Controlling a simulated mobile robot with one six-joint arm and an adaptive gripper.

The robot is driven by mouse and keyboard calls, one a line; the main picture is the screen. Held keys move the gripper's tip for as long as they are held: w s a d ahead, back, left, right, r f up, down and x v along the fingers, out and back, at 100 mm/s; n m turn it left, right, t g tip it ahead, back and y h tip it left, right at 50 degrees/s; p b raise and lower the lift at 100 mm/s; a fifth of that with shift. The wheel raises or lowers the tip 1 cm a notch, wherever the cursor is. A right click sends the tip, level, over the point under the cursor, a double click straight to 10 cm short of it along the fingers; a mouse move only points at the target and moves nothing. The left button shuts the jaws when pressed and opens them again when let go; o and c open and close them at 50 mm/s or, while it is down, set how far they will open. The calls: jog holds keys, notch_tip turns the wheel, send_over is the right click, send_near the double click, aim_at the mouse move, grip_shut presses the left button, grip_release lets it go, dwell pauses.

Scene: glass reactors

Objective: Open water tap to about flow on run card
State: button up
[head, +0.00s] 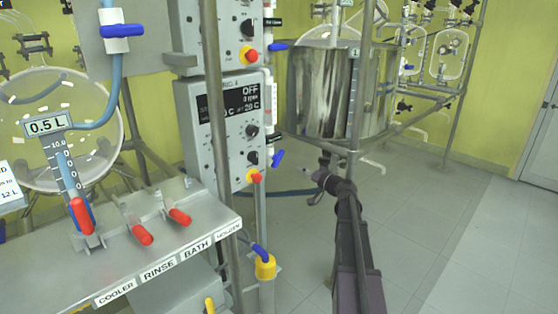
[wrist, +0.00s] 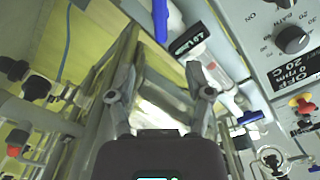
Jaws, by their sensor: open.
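My gripper (head: 323,178) hangs in the air right of the control panel and below the steel vessel, open and empty. In the wrist view its two fingers (wrist: 160,90) are spread apart. Blue-handled taps stand along the panel's right side, an upper one (head: 278,47) and a lower one (head: 277,158); I cannot tell which is the water tap. My gripper is apart from both. The wrist view shows a blue lever (wrist: 160,20) and another blue handle (wrist: 250,118).
The control panel (head: 236,120) has knobs and red-yellow buttons. A steel vessel (head: 322,85) stands behind my gripper. A bench (head: 185,232) at left carries red-handled valves labelled cooler, rinse and bath, beside a scaled tube (head: 66,170). Floor at right is clear.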

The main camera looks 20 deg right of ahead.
aim_at(280, 159)
jog(key=shift+w, duration=0.1)
dwell(0.3)
jog(key=x, duration=1.3)
jog(key=shift+w+a, duration=0.15)
jog(key=shift+w, duration=0.15)
grip_shut()
